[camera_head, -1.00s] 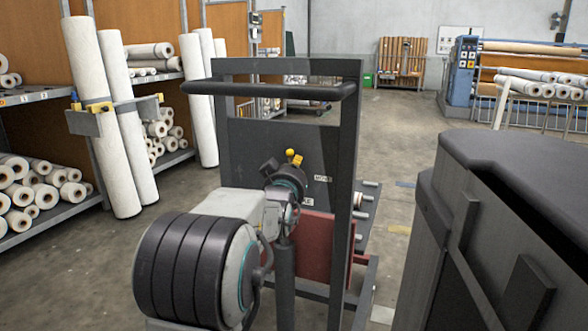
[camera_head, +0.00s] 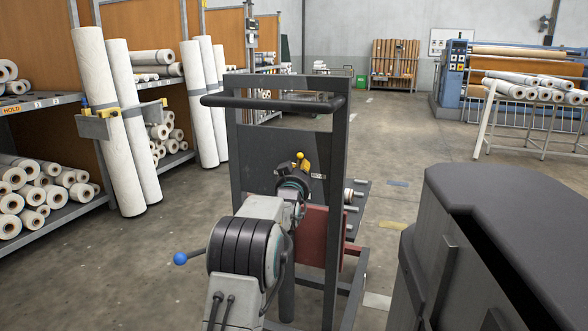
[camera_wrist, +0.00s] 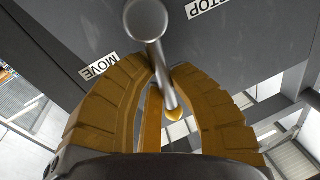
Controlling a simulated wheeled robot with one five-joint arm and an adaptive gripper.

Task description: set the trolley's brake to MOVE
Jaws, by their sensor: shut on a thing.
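The trolley (camera_head: 270,150) is a dark grey frame with a flat panel and a top handle bar. My gripper (camera_head: 301,164) is at the panel, beside a small white label (camera_head: 318,176). In the wrist view my gripper (camera_wrist: 164,75) has its yellow fingers closed around the brake lever (camera_wrist: 162,68), a grey rod with a round hub end and a yellow tip. The MOVE label (camera_wrist: 98,66) lies left of the lever and the STOP label (camera_wrist: 207,5) upper right. I cannot tell which label the lever points to.
A dark bin-like body (camera_head: 510,220) stands close at right. Racks of white rolls (camera_head: 40,180) line the left, with upright rolls (camera_head: 108,120) in front. Open floor lies behind the trolley at right.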

